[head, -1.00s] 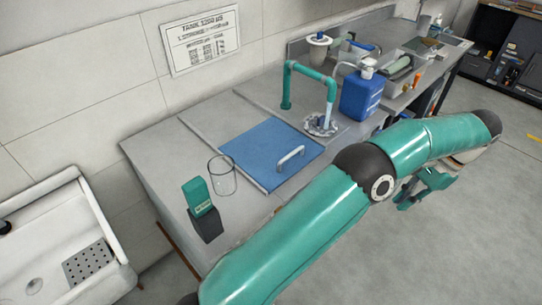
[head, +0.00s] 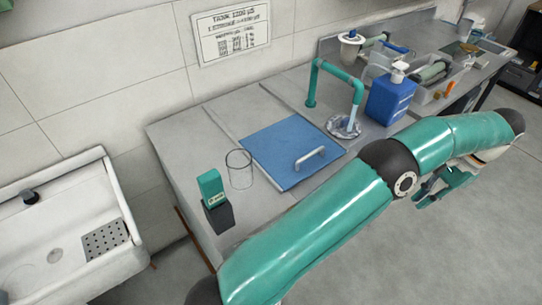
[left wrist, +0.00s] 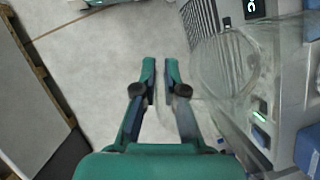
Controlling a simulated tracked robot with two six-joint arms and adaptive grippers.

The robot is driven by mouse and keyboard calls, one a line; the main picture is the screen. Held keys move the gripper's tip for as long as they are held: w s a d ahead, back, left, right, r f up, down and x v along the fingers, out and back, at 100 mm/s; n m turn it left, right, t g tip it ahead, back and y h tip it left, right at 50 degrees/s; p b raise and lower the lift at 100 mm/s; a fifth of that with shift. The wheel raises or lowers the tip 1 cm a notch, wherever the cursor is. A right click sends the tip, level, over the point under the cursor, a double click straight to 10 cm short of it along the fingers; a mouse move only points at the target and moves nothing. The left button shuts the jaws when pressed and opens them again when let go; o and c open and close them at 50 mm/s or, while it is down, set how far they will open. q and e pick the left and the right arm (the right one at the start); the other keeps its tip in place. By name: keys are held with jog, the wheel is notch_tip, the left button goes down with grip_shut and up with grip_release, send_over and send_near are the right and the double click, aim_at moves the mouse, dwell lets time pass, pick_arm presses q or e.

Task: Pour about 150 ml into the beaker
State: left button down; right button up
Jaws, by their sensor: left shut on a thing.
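A clear glass beaker (head: 239,170) stands upright on the grey counter, left of a blue panel; I see no liquid in it. My left gripper (head: 440,190) is at the right in the head view, out over the floor and well apart from the beaker. In the left wrist view its fingers (left wrist: 160,70) are closed nearly together. A large clear vessel (left wrist: 225,55) shows just right of the fingers, and they seem shut on it. Where they grip it and how full it is cannot be told. My right gripper is not in view.
A teal block in a dark holder (head: 215,205) stands beside the beaker. The blue panel (head: 285,145) has a white handle. Behind are a teal tap (head: 338,75), a blue pump bottle (head: 390,98) and a grey tray (head: 428,93). A white sink (head: 60,185) is at left.

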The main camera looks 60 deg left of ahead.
pick_arm(q)
jog(key=s+a+r+n+t+h+p, duration=0.1)
jog(key=s+a+n+h+p, duration=0.1)
jog(key=a+n, duration=0.4)
jog(key=s+a+r+n+t+h+p, duration=0.1)
jog(key=s+a+n+p, duration=0.2)
jog(key=a, duration=1.3)
jog(key=s+a+r+n+t+h+p, duration=0.1)
jog(key=a+n+p, duration=0.4)
jog(key=a+n, duration=0.6)
jog(key=s+h, duration=0.1)
jog(key=s, duration=0.1)
jog(key=shift+s+r+t+h+p, duration=0.3)
jog(key=shift+s+r+t+p, duration=0.05)
jog(key=shift+r+t+p, duration=0.05)
